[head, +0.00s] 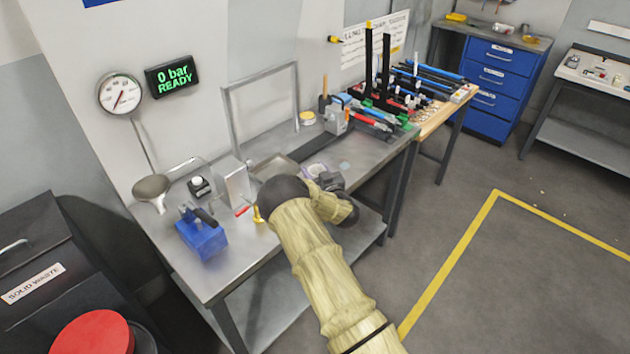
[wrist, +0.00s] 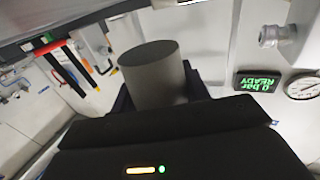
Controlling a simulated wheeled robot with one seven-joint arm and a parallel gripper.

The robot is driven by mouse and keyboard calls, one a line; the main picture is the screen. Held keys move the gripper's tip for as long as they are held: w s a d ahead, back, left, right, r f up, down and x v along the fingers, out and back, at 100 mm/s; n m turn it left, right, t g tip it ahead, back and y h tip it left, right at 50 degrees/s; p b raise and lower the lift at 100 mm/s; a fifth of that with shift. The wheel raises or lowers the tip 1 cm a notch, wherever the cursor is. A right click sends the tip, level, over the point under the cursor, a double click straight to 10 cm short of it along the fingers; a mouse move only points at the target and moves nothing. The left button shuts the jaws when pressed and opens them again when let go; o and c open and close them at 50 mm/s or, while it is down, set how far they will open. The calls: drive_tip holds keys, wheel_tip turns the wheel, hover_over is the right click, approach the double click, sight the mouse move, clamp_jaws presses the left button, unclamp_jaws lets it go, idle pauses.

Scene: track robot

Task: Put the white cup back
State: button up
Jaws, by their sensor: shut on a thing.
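My gripper (wrist: 155,95) is shut on a plain cylinder, which I take to be the white cup (wrist: 152,72); it looks grey in shade in the wrist view. The cup stands out beyond the dark gripper body, and its far side is hidden. In the head view my gripper (head: 331,182) is over the front part of the steel bench (head: 225,268), partly hidden by my arm. A small pale round thing (head: 316,169) shows just behind it; I cannot tell whether this is the cup.
A shallow tray (head: 274,167) and an upright metal frame (head: 262,95) are behind my gripper. Tools crowd the right side. Open floor lies right.

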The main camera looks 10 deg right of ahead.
drive_tip(key=shift+f+p, duration=0.3)
drive_tip(key=shift+f, duration=1.8)
drive_tip(key=shift+f, duration=0.15)
drive_tip(key=o, duration=1)
drive_tip(key=shift+c, duration=0.2)
